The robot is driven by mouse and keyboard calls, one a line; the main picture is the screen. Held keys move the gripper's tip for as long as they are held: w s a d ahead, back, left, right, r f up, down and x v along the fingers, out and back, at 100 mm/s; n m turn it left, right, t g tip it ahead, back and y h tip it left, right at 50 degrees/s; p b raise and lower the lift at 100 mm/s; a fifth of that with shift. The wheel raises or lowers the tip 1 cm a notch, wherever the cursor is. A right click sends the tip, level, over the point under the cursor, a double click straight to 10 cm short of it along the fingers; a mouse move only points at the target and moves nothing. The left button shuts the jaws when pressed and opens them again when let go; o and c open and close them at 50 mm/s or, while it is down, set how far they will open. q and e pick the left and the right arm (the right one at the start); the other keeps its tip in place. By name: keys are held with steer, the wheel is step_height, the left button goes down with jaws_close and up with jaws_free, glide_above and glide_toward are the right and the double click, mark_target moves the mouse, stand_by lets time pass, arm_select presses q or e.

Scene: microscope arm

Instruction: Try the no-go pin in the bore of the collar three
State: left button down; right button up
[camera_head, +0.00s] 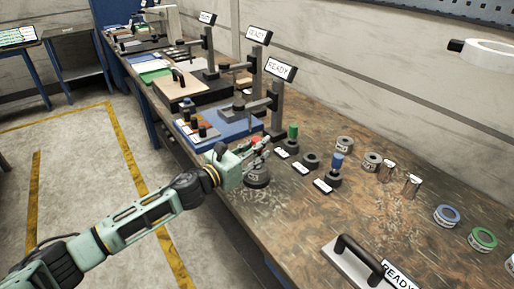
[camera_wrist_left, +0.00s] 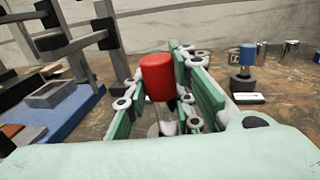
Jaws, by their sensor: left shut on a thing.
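My left gripper (camera_head: 259,150) is shut on the red-handled pin (camera_wrist_left: 157,77), with the red handle standing up between the fingers. The red handle also shows in the head view as a small red spot at the fingertips. A dark grey collar with a pale label (camera_head: 257,179) stands on the bench directly under the gripper. The label looks like C3 but is small. The fingers hide the pin's lower end, so I cannot tell whether it is in the bore. My right gripper is not in view.
A green-handled pin (camera_head: 293,131) and a blue-handled pin (camera_head: 337,161) stand in dark holders, with an empty-looking holder (camera_head: 311,160) between them. Grey rings, metal cylinders (camera_head: 412,185) and coloured rings (camera_head: 446,215) lie right. A blue-based stand (camera_head: 226,134) is close behind the gripper.

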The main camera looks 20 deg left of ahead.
mark_target(257, 139)
arm_select(q)
steer(key=shift+r, duration=0.4)
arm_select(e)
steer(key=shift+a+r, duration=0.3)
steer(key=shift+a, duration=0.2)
arm_select(q)
step_height(257, 139, up, 5)
steer(key=p, duration=0.5)
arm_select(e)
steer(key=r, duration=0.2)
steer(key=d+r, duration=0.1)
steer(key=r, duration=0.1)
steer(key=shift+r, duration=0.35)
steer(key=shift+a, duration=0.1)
